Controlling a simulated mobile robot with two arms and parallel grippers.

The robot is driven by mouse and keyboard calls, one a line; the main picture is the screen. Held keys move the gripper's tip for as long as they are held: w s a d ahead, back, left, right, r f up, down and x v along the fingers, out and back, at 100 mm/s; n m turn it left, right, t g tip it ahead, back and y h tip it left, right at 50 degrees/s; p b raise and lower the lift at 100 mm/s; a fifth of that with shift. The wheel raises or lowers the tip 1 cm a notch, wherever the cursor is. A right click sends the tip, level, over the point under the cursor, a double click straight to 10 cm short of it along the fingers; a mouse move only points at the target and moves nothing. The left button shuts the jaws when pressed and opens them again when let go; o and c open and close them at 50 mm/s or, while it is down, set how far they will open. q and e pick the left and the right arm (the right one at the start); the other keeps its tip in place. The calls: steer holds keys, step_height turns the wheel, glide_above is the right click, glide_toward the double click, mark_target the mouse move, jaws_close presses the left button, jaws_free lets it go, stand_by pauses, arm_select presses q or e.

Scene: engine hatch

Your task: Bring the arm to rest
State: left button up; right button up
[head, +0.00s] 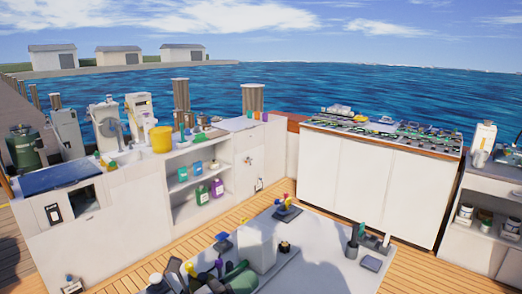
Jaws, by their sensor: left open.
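My left gripper (72,283) shows only in part, small and dark, at the bottom edge of the head view, left of centre. It is open, and I see nothing between its fingers. Most of my left arm is out of the picture. My right gripper is not in view.
A yellow bucket (161,139) stands on the left counter. A white cabinet (365,185) with a cluttered top stands at the back right. Deck strips between them are clear.

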arm_select(q)
steer(key=s+a+f+n+t+y, duration=0.1)
steer(key=s+a+f+n+y, duration=0.45)
steer(key=n, duration=0.85)
steer(key=s+a+f+n+y, duration=0.2)
steer(key=a+f+n+y, duration=0.5)
steer(key=n+y, duration=0.5)
steer(key=s+a+f+n+g, duration=0.2)
steer(key=s+f+n+g, duration=0.3)
steer(key=s, duration=0.5)
steer(key=s+a+f+n+g, duration=0.3)
steer(key=s+n+g, duration=0.25)
steer(key=s, duration=0.35)
step_height(320, 180, down, 27)
steer(key=s, duration=0.1)
steer(key=s+a+f+g, duration=0.1)
steer(key=s+a+f, duration=0.1)
steer(key=s+f, duration=1.2)
steer(key=shift+s+a+f, duration=0.15)
steer(key=shift+s+f, duration=0.1)
steer(key=shift+s, duration=0.65)
